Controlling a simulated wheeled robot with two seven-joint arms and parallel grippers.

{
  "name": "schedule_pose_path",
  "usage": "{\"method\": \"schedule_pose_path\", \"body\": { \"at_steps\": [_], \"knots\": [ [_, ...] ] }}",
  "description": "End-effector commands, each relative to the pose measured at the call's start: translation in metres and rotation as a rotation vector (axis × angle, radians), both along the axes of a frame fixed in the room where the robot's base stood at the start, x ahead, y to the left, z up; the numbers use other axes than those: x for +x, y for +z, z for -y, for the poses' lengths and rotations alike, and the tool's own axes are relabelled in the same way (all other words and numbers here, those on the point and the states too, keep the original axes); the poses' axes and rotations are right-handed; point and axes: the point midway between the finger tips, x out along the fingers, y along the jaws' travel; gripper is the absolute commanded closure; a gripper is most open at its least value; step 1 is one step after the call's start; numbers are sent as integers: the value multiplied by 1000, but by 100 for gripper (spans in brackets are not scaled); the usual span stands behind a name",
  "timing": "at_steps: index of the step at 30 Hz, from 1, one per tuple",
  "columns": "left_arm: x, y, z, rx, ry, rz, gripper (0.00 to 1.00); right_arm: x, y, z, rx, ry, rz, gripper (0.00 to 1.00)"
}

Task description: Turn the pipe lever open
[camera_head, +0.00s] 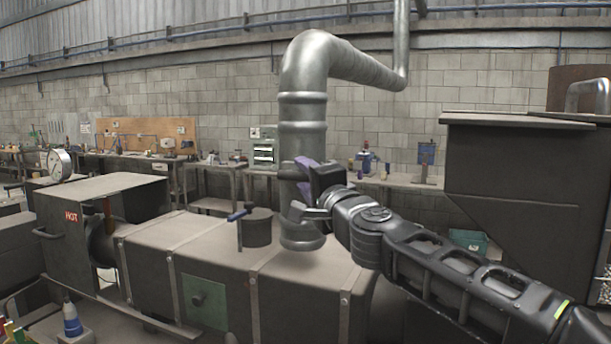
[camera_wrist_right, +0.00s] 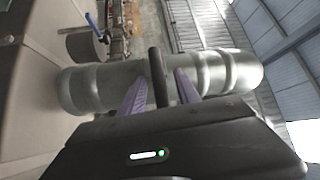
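The grey metal pipe (camera_head: 303,130) rises from the top of the long metal box and bends right; it lies sideways in the right wrist view (camera_wrist_right: 95,88). A dark lever (camera_wrist_right: 156,66) stands out from the pipe in the wrist view. My right gripper (camera_head: 302,172) is at the pipe's lower upright part. In the wrist view its purple fingers (camera_wrist_right: 160,84) are apart, one on each side of the lever, with a visible gap at the right finger. The head view mostly hides the lever behind the gripper. My left gripper is not in view.
A short dark cylinder (camera_head: 257,228) with a blue-handled rod (camera_head: 238,215) stands left of the pipe on the metal box (camera_head: 215,255). A gauge (camera_head: 59,165) and a HOT-marked box (camera_head: 105,188) are at left. A dark hopper (camera_head: 520,170) stands at right.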

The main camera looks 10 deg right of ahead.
Motion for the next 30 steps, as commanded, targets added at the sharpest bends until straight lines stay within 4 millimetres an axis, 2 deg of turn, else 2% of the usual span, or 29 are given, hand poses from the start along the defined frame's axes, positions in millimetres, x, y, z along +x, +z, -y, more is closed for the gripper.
{"method": "schedule_pose_path", "body": {
  "at_steps": [2,15,30],
  "knots": [
    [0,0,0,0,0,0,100,0,0,0,0,0,0,63],
    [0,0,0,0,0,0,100,0,0,0,0,0,0,99],
    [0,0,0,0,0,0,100,0,0,0,0,0,0,100]
  ]
}}
